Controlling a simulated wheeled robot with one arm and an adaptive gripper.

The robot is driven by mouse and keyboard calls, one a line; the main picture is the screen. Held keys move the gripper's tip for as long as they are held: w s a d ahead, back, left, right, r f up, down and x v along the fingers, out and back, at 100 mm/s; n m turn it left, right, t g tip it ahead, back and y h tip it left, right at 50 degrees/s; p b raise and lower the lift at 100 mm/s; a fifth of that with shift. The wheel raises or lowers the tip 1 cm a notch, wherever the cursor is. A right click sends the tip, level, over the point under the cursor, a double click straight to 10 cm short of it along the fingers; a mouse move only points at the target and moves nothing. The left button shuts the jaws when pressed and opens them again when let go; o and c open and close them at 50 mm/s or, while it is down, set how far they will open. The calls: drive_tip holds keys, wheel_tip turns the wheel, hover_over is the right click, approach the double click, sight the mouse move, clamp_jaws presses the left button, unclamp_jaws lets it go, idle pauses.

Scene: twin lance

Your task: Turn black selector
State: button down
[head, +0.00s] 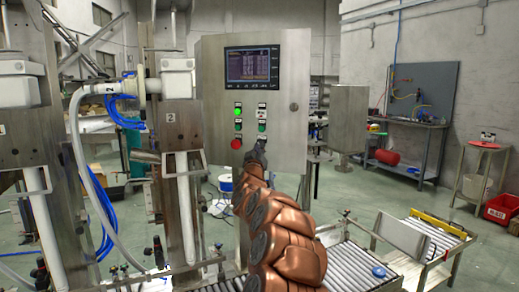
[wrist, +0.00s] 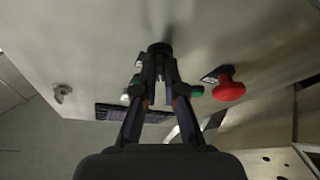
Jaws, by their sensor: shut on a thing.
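The black selector (wrist: 160,48) sticks out from the metal face of the control cabinet (head: 285,60). In the wrist view, the tips of my gripper (wrist: 160,72) are closed around the selector, one finger on each side. In the head view, my gripper (head: 258,150) is against the lower right of the button group and hides the selector. The selector's pointing direction is hard to read.
A red knob (wrist: 229,87) sits close beside my gripper; it also shows in the head view (head: 236,144). A lit green button (head: 238,107) and other small buttons are above. A screen (head: 252,65) is higher up. A roller conveyor (head: 350,265) runs below.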

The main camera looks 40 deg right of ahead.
drive_tip(key=shift+w+a+m+g+h+p, duration=0.1)
drive_tip(key=shift+m+g+h+p, duration=0.8)
drive_tip(key=shift+m, duration=2.45)
drive_tip(key=shift+w+m+g+h+p, duration=0.2)
drive_tip(key=shift+m+g+p, duration=0.85)
drive_tip(key=shift+m+g, duration=1.75)
drive_tip(key=shift+s+a+m+g+h+p, duration=0.1)
drive_tip(key=shift+m+g+h+p, duration=0.7)
drive_tip(key=shift+m, duration=3.15)
drive_tip(key=shift+g+y, duration=0.3)
drive_tip(key=c, duration=1.3)
unclamp_jaws()
drive_tip(key=shift+d, duration=0.1)
drive_tip(key=shift+o, duration=0.2)
drive_tip(key=v, duration=1.2)
